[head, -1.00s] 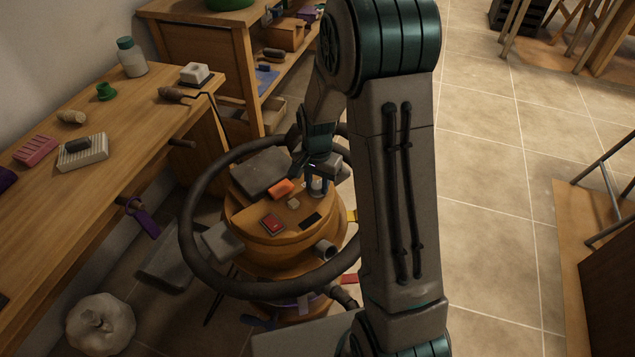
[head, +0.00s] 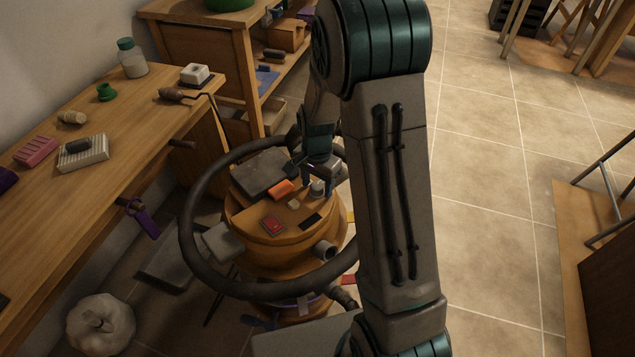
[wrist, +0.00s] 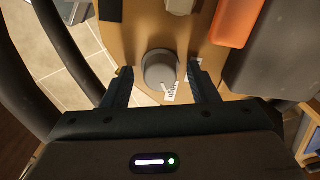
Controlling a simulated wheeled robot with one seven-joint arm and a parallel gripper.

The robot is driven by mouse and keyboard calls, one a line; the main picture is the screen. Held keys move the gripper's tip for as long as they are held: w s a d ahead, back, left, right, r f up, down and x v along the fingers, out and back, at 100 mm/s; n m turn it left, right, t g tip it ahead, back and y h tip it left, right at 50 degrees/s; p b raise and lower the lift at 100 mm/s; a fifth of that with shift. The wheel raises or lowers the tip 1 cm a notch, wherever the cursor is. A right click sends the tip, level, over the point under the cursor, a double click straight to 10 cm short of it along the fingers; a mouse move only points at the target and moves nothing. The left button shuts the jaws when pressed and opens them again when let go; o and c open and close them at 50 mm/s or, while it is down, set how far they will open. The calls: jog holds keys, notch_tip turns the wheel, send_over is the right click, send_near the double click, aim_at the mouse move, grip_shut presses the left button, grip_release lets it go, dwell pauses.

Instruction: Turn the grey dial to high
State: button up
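The grey dial (wrist: 160,70) is a round knob on the wooden top of a round stand. In the wrist view it lies between the fingers of my gripper (wrist: 160,80). A gap shows on each side, so the fingers do not touch it. A white label beside the dial (wrist: 171,92) is partly covered and I can read only part of its lettering. In the head view my gripper (head: 318,184) points down over the right side of the stand top, with the dial (head: 318,187) just below it.
A thick dark ring (head: 188,226) surrounds the stand (head: 262,240). A workbench (head: 110,150) stands at the left.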

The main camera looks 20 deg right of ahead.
aim_at(317, 186)
notch_tip(317, 186, up, 14)
jog(key=p, duration=0.2)
jog(key=shift+p, duration=0.3)
dwell(0.6)
jog(key=s+r+n+t+p, duration=0.2)
jog(key=s+r+n+p, duration=0.7)
jog(key=s+r, duration=1)
notch_tip(317, 186, up, 2)
jog(key=p, duration=0.4)
jog(key=shift+s+d+r+n+t, duration=0.15)
jog(key=shift+s+n+t, duration=0.05)
jog(key=shift+n+t, duration=0.2)
